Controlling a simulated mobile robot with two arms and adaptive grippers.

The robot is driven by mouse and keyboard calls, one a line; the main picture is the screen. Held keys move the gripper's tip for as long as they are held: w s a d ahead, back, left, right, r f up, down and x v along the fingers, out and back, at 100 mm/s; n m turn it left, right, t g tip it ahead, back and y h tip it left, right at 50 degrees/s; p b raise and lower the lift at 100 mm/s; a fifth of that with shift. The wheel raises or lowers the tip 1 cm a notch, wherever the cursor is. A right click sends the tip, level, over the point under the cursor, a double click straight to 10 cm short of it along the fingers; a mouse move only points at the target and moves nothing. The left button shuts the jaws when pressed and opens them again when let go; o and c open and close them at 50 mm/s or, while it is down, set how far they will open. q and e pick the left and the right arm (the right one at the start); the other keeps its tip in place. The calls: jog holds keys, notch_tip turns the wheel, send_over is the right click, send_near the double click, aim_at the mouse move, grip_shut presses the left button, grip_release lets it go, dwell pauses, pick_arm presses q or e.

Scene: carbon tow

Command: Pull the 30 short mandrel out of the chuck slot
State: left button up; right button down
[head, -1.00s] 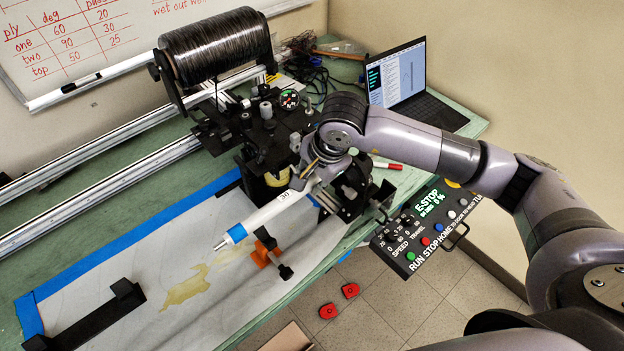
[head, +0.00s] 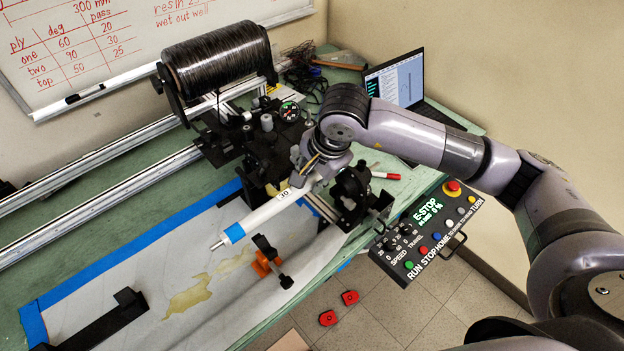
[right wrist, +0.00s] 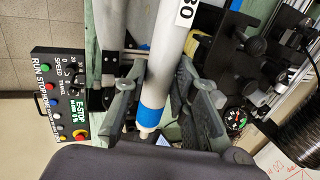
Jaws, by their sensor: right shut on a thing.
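The 30 short mandrel (head: 265,216) is a white tube with a "30" label, a blue band and a thin metal tip at its lower left end. My right gripper (head: 303,172) is shut on it near its upper right end. In the right wrist view the fingers (right wrist: 153,100) lie either side of the mandrel (right wrist: 178,50); another blue band and a pale pin show there, with no chuck visible around the pin. The black chuck (head: 352,188) stands just right of the gripper in the head view. My left gripper is not in view.
An orange and black support (head: 262,264) stands below the mandrel. A black bracket (head: 95,325) is at lower left. The control panel (head: 430,232) hangs off the bench's right edge. The black tow spool (head: 217,55), a laptop (head: 400,85) and red-capped marker (head: 385,175) are behind.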

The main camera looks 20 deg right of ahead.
jog(key=shift+r, duration=0.25)
jog(key=shift+r+p, duration=0.7)
jog(key=shift+r, duration=0.75)
